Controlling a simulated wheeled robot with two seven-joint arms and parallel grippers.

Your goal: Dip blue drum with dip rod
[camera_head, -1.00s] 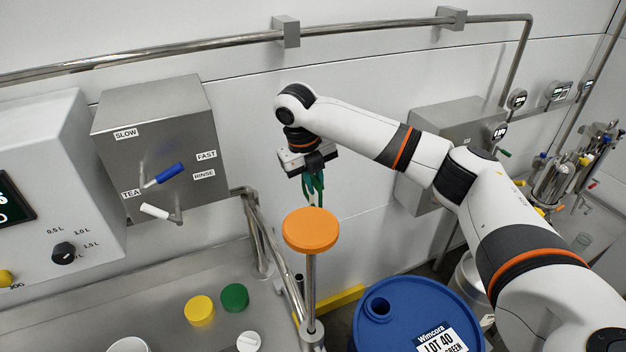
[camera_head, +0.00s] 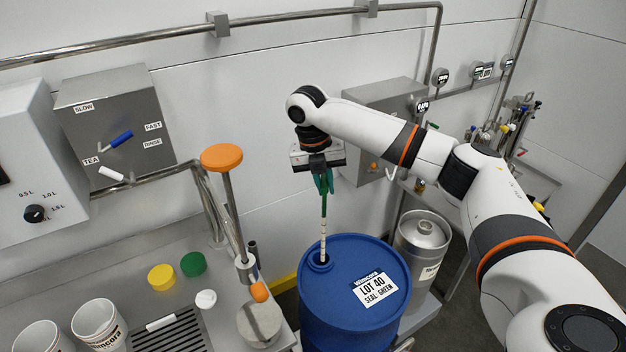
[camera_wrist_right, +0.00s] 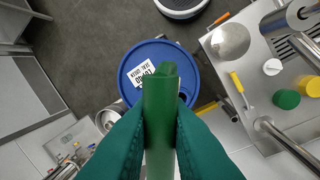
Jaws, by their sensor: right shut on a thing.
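The wrist view shows the rod's green handle (camera_wrist_right: 160,100) between the fingers, covering part of the drum (camera_wrist_right: 132,88). My left gripper is out of view.
An orange-topped metal rod (camera_head: 229,200) stands at the bench edge, left of the drum. A steel keg (camera_head: 420,250) stands close to its right. Yellow (camera_head: 161,277) and green (camera_head: 193,264) caps and white cups (camera_head: 98,322) are on the bench. A wall box (camera_head: 375,125) is behind my arm.

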